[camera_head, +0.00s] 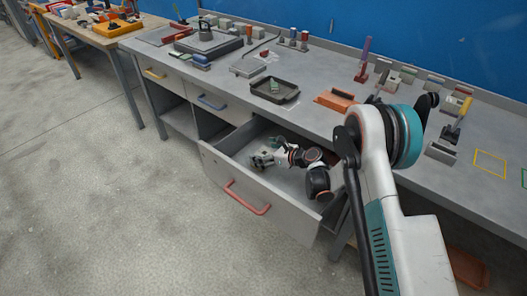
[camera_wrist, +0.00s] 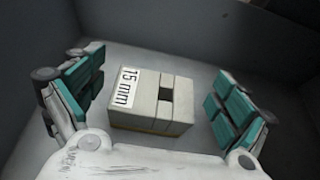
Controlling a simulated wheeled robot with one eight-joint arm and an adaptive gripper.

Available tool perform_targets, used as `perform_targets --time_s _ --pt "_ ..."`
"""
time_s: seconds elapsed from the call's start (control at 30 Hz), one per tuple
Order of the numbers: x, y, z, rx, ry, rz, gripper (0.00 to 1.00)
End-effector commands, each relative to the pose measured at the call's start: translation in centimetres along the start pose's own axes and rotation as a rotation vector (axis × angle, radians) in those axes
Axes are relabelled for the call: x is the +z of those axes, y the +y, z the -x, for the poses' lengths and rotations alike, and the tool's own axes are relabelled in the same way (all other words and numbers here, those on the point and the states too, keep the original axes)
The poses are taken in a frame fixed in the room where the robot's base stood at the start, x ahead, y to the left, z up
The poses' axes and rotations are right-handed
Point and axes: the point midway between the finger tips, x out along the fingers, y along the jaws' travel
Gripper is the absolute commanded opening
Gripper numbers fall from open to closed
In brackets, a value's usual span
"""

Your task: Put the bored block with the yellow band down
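The bored block (camera_wrist: 150,98) lies in the wrist view, pale grey with a white "15 mm" label, a dark square hole and a thin yellow band low on its near side. It rests on the floor of the open drawer (camera_head: 228,170). My gripper (camera_head: 262,160) reaches down into this drawer. In the wrist view its teal-padded fingers (camera_wrist: 160,82) are spread on both sides of the block, with a gap on each side. In the head view I cannot make out the block, as my gripper covers that spot.
The drawer has a red handle (camera_head: 247,198) and its walls stand close around my gripper. On the bench above are a dark tray (camera_head: 274,91) and an orange block (camera_head: 336,100). Closed drawers with yellow and blue handles are to the left.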

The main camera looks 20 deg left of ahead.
Motion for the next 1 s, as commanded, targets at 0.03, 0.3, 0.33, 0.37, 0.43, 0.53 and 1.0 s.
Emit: perform_targets --time_s 0.03,0.3,0.33,0.37,0.43,0.53,1.0 --pt "-0.2 0.0 0.0 0.0 0.0 0.0 0.95" --pt "0.1 0.0 0.1 -0.001 0.0 0.0 0.95" --pt "0.3 0.0 0.2 -0.001 0.0 0.0 0.95" --pt "0.6 0.0 0.3 -0.001 0.0 0.0 0.95" --pt "1.1 -0.1 0.9 -0.002 0.0 -0.001 0.95" --pt "1.2 -0.1 3.0 -0.002 0.0 -0.002 0.95" --pt "1.2 -0.1 11.6 -0.001 0.0 -0.001 0.95"
